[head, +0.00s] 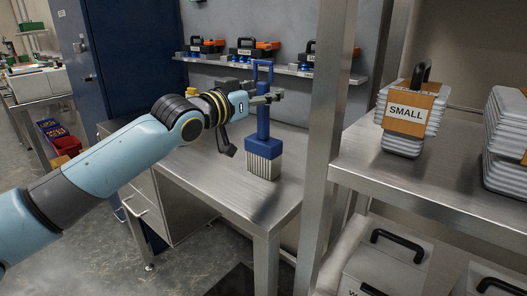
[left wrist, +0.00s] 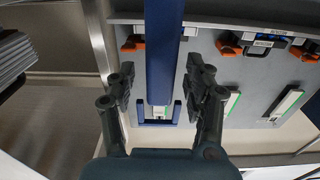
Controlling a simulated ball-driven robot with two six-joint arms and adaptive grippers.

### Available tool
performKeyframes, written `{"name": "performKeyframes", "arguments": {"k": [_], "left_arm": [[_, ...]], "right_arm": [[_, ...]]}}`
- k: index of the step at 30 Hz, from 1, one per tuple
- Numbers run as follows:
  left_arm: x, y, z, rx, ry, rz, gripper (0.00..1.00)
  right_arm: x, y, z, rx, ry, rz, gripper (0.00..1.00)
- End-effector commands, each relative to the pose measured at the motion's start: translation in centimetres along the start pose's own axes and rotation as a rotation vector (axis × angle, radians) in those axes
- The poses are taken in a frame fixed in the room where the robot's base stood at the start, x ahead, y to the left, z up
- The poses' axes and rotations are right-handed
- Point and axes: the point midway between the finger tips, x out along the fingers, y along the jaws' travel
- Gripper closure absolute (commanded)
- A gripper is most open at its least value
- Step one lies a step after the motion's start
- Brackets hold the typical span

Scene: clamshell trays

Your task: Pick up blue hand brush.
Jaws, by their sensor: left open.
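The blue hand brush (head: 263,145) stands upright on the metal table, its pale bristles down and its looped blue handle up. My left gripper (head: 270,97) is at the height of the upper handle. In the left wrist view the blue handle (left wrist: 162,50) runs down between the two spread dark fingers of my left gripper (left wrist: 163,88). Gaps show on both sides, so the fingers look apart from the handle. My right gripper is in neither view.
The metal table (head: 215,178) has free room left of the brush. A steel post (head: 325,140) rises close on the right. Beyond it, a shelf (head: 430,175) bears grey trays labelled SMALL (head: 402,140). Orange-and-black tools (head: 252,48) sit on the wall ledge behind.

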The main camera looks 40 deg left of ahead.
Motion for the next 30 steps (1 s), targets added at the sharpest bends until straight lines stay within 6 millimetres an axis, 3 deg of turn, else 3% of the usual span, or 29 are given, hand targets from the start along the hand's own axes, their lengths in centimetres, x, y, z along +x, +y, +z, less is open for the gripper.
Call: {"name": "performKeyframes", "arguments": {"k": [7, 18, 30], "left_arm": [[0.08, 0.01, -0.04, 0.001, -0.001, 0.000, 0.51], [0.06, 0.00, -0.04, 0.001, 0.000, 0.000, 0.99], [0.07, 0.00, -0.39, 0.002, 0.001, 0.000, 1.00]], "right_arm": [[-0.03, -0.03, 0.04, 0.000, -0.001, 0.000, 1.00], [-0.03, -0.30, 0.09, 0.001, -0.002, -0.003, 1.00], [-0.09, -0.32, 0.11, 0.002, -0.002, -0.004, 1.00]]}}
